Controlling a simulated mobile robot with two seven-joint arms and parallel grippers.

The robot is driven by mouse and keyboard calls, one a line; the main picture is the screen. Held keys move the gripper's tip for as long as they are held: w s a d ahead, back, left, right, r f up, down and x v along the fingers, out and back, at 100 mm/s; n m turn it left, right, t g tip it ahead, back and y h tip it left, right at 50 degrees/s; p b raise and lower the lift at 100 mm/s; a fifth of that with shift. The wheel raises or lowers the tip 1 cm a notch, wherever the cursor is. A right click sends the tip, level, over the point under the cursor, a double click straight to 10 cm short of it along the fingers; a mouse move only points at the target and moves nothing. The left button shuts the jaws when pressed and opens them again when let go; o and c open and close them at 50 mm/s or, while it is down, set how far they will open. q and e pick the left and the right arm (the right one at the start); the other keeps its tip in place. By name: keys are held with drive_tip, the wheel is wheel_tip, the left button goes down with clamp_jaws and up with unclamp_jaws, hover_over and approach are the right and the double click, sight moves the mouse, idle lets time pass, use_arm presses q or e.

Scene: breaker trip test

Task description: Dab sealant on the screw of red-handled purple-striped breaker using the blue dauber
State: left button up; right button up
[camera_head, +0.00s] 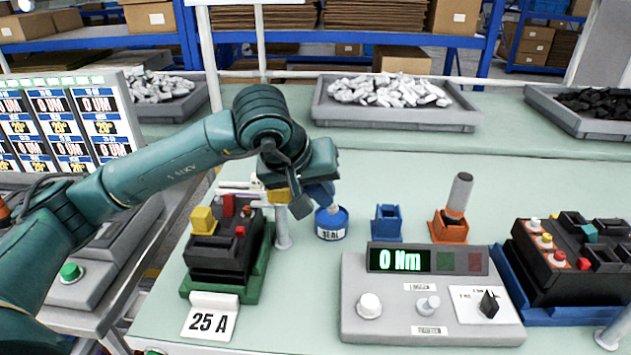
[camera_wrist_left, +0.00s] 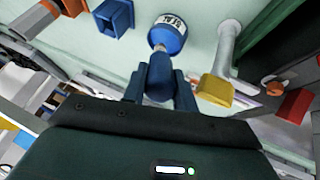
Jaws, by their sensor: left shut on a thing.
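My left gripper (camera_head: 312,192) is shut on the blue dauber (camera_head: 322,191), which also shows between the fingers in the left wrist view (camera_wrist_left: 158,82). The dauber's pale tip is at the open top of the blue sealant pot (camera_head: 331,224), also in the wrist view (camera_wrist_left: 170,38); I cannot tell how deep it is. Left of the gripper, a black breaker block (camera_head: 222,252) carries a red handle (camera_head: 229,205) and a yellow handle (camera_head: 203,220). The red handle also shows in the wrist view (camera_wrist_left: 293,104). The purple stripe and its screw are not clear. My right gripper is out of view.
An empty blue holder (camera_head: 388,224) and an orange holder (camera_head: 447,228) with a grey-handled tool (camera_head: 459,194) stand right of the pot. A torque meter (camera_head: 430,310) is in front. Another breaker block (camera_head: 575,262) is at right. A post (camera_head: 283,230) stands beside the left block.

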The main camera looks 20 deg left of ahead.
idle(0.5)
use_arm(q)
drive_tip(key=shift+f+b, duration=0.65)
drive_tip(key=shift+b, duration=0.1)
idle(0.5)
drive_tip(key=shift+s+f+b, duration=0.1)
drive_tip(key=shift+f+b, duration=0.1)
drive_tip(key=shift+b, duration=0.1)
idle(1.6)
drive_tip(key=shift+r+p, duration=1.95)
drive_tip(key=shift+r, duration=1.7)
